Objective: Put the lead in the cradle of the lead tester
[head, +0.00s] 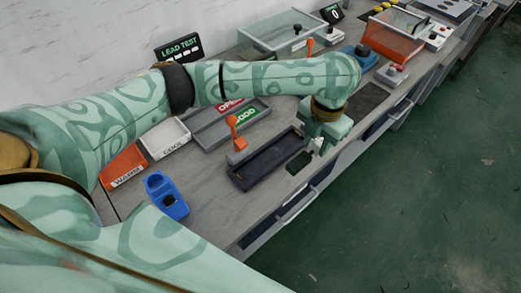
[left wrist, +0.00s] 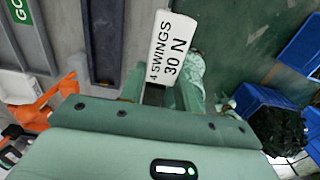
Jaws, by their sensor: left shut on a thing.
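My left gripper (head: 325,128) is at the front edge of the bench, by the right end of a long dark tray (head: 245,176). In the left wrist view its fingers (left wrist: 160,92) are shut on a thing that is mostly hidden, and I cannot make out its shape. A white plate (left wrist: 172,48) reading "4 SWINGS 30 N" shows at the fingers. The LEAD TEST display (head: 180,48) stands at the back by the wall. I cannot make out the tester's cradle. My right gripper is out of view.
An orange lever (head: 233,128) stands beside the dark tray. OPEN and GOOD trays (head: 205,136), a white COOL bin (head: 166,139), an orange WARM bin (head: 124,166) and a blue holder (head: 166,195) are to the left. A blue crate (left wrist: 250,98) with black cables is below at right.

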